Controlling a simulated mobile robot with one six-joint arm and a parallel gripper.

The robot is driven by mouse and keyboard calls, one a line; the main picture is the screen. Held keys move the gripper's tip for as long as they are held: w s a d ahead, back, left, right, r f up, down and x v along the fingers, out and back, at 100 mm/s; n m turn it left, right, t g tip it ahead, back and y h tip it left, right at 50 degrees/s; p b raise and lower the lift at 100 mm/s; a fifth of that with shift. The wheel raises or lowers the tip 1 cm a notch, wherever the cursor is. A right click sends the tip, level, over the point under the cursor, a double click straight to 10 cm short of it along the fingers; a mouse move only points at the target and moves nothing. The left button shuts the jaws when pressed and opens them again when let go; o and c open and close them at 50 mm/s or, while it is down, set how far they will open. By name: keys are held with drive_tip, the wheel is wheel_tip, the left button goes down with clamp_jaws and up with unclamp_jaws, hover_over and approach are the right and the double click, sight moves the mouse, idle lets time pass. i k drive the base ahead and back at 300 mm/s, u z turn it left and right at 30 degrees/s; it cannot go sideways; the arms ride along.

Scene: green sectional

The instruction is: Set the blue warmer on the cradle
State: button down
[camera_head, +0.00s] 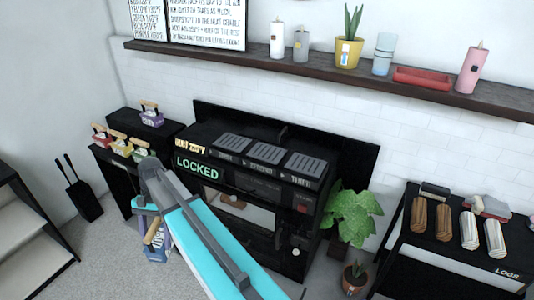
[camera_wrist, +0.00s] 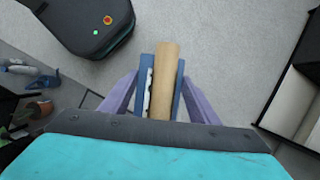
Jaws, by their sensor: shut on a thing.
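The blue warmer (camera_wrist: 146,88), with a tan wooden handle (camera_wrist: 166,75), is between the purple fingers of my gripper (camera_wrist: 160,98) in the wrist view. My gripper is shut on it. In the head view my gripper (camera_head: 152,220) and the warmer's wooden handle (camera_head: 151,232) are low, left of the black stove unit and partly hidden by my arm. The stove unit (camera_head: 255,185) has three grey ribbed plates (camera_head: 268,153) on top, with labels in front, and a green LOCKED sign (camera_head: 197,168). I cannot tell which part is the cradle.
Red, yellow and green warmers (camera_head: 118,143) stand on a black stand at left, with a purple warmer (camera_head: 149,112) on a higher level behind. A leafy plant (camera_head: 350,215) is right of the stove. A log table (camera_head: 455,262) is far right. A shelf (camera_head: 320,68) runs above.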

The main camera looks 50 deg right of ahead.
sight(267, 152)
drive_tip(key=i, duration=1)
